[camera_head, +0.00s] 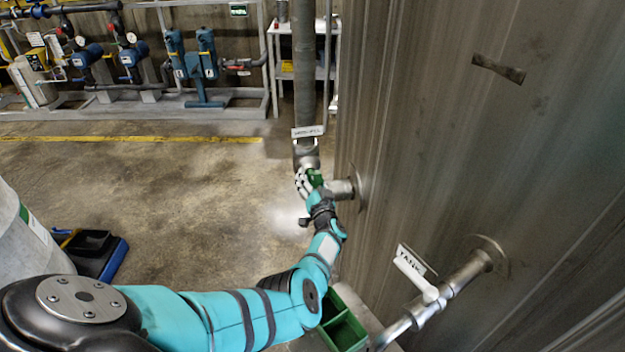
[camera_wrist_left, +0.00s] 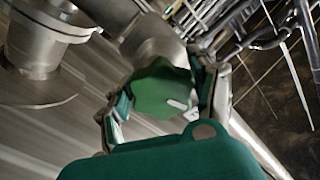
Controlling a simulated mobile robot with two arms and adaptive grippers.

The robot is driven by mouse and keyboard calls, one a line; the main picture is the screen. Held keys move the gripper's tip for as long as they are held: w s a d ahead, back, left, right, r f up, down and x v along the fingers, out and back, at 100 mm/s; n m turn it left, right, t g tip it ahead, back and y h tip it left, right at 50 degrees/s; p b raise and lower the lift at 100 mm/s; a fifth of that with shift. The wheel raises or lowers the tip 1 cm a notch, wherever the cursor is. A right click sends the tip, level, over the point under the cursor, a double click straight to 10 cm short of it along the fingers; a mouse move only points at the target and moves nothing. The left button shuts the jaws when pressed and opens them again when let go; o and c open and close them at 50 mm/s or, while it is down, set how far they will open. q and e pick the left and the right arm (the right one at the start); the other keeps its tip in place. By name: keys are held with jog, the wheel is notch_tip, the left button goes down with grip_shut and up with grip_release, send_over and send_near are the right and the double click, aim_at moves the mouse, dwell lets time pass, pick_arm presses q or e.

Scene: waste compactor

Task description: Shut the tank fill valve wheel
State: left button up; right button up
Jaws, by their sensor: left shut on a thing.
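The green valve wheel (camera_head: 314,178) sits on the pipe fitting beside the tank wall, below the vertical fill pipe. In the left wrist view the wheel (camera_wrist_left: 163,88) shows large, with a small white mark on its face. My left gripper (camera_head: 309,186) is at the wheel, its fingers shut on it from both sides; the fingers also show in the left wrist view (camera_wrist_left: 165,105). Part of the wheel's rim is hidden behind the fingers and the gripper body. My right gripper is not in view.
The metal tank wall (camera_head: 470,120) fills the right side. A lower pipe with a white handle (camera_head: 412,268) and a TANK label stands out from it. A green divided bin (camera_head: 345,330) sits below my arm.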

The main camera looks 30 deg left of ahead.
pick_arm(q)
jog(key=shift+m, duration=1.5)
jog(key=shift+s, duration=0.1)
jog(key=o, duration=1.2)
jog(key=shift+c, duration=0.2)
